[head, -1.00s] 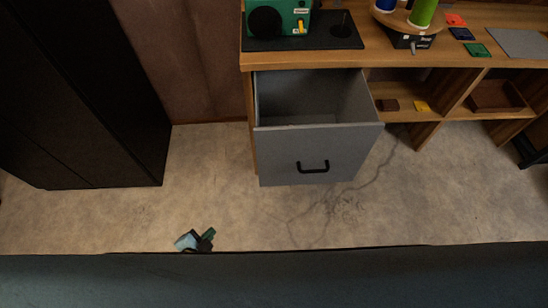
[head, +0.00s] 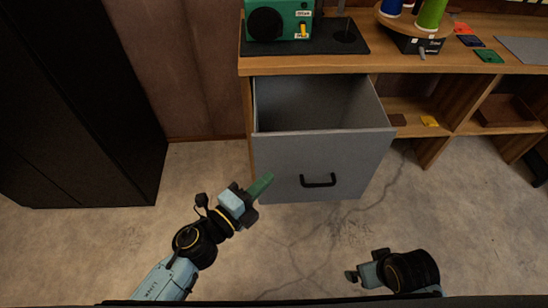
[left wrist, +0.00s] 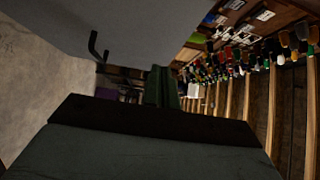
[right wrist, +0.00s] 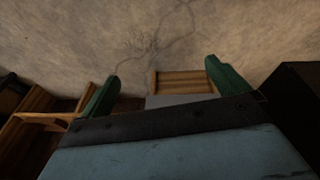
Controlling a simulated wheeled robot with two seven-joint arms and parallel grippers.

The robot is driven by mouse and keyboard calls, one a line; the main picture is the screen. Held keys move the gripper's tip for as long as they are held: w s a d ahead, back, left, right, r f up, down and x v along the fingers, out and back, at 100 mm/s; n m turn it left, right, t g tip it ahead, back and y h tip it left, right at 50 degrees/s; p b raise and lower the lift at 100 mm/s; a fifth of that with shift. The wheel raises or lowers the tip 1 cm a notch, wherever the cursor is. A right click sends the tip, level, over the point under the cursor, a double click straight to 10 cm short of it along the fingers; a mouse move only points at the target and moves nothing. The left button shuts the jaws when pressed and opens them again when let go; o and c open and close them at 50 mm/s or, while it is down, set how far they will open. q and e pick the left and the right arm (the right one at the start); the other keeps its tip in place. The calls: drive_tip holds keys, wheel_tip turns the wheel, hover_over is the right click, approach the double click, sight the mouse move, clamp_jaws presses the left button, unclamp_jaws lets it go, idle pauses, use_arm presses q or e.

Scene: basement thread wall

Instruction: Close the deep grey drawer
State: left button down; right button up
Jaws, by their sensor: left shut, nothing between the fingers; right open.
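The deep grey drawer (head: 300,160) stands pulled out from under the wooden workbench in the head view. Its inside looks empty, and a black handle (head: 318,180) sits on its front. My left gripper (head: 262,186) is shut and empty, just left of and in front of the drawer front. In the left wrist view the green fingers (left wrist: 160,87) are together, with the grey drawer front (left wrist: 130,30) and handle (left wrist: 95,47) above them.
A dark cabinet (head: 80,110) stands at the left. The wooden bench top (head: 390,60) carries a green device (head: 280,20) and a thread spool stand (head: 410,22). Open shelves (head: 440,120) are right of the drawer. The concrete floor (head: 110,240) in front is clear.

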sight(284, 148)
use_arm(q)
drive_tip(key=shift+w+d+f+b, duration=0.15)
drive_tip(key=shift+w+d, duration=0.3)
drive_tip(key=shift+w, duration=0.7)
drive_tip(key=shift+w+d+r+b, duration=0.15)
drive_tip(key=shift+w+d, duration=0.25)
drive_tip(key=shift+w, duration=0.8)
drive_tip(key=shift+w+d+f+b, duration=0.15)
drive_tip(key=shift+w+d, duration=0.3)
drive_tip(key=shift+w, duration=0.7)
use_arm(e)
drive_tip(key=shift+a+r, duration=0.25)
drive_tip(key=shift+r, duration=0.45)
drive_tip(key=shift+a+r, duration=0.25)
drive_tip(key=shift+r, duration=0.45)
use_arm(q)
drive_tip(key=shift+w, duration=0.1)
use_arm(e)
drive_tip(key=shift+s, duration=0.1)
